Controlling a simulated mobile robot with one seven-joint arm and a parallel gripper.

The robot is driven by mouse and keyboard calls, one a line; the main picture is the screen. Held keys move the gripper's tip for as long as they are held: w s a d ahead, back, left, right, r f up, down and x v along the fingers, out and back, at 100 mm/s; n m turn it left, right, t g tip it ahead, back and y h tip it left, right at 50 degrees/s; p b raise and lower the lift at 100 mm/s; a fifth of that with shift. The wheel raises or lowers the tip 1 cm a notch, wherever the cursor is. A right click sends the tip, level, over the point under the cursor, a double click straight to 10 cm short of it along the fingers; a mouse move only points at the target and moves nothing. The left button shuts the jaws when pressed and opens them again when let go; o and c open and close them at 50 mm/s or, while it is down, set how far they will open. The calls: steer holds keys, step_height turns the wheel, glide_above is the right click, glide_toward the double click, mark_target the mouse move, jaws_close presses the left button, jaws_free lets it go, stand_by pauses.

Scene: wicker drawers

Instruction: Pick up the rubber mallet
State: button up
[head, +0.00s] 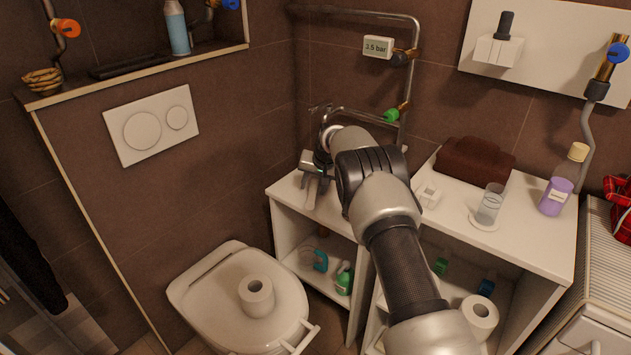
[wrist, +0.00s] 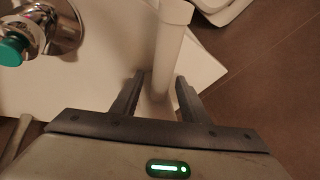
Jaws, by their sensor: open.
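My gripper (wrist: 158,78) is open above the left end of the white counter, and it also shows in the head view (head: 313,182). A pale, round bar (wrist: 168,52) with a wider end at the top of the wrist view reaches in between the two dark fingers. It looks like part of the rubber mallet, but I cannot make out a clear mallet head. In the head view the pale bar (head: 311,195) shows just below the fingers. I cannot tell whether the fingers touch it.
A chrome fitting with a green cap (wrist: 14,48) stands left of the fingers. The toilet (head: 220,300) with a paper roll (head: 257,296) is below left. A glass (head: 489,204), a purple bottle (head: 555,196) and a brown towel (head: 473,160) stand on the counter's right part.

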jaws_close()
steer(key=shift+r, duration=0.15)
